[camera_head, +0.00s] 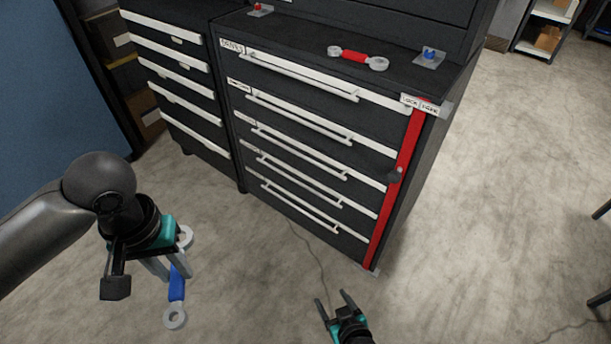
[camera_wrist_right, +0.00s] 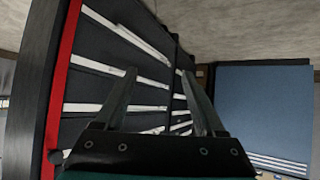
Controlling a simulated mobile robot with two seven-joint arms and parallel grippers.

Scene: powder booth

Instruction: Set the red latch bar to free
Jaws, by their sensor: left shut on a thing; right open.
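The red latch bar (camera_head: 398,190) runs upright along the right front edge of the dark drawer cabinet (camera_head: 300,130), with a dark knob (camera_head: 394,176) partway down it. A small label plate (camera_head: 424,104) sits at its top; I cannot read it surely. In the right wrist view the bar (camera_wrist_right: 62,85) is at the left, beside my open fingers. My right gripper (camera_head: 335,302) is open and empty, in front of and below the cabinet, apart from the bar. My left gripper (camera_head: 172,272) is shut on a blue wrench-like tool (camera_head: 177,288) with grey ring ends, at the left.
A red-handled tool (camera_head: 355,57) with ring ends lies on the cabinet top, between a plate with a red peg (camera_head: 258,9) and a plate with a blue peg (camera_head: 430,55). Several drawers with white handles face me.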

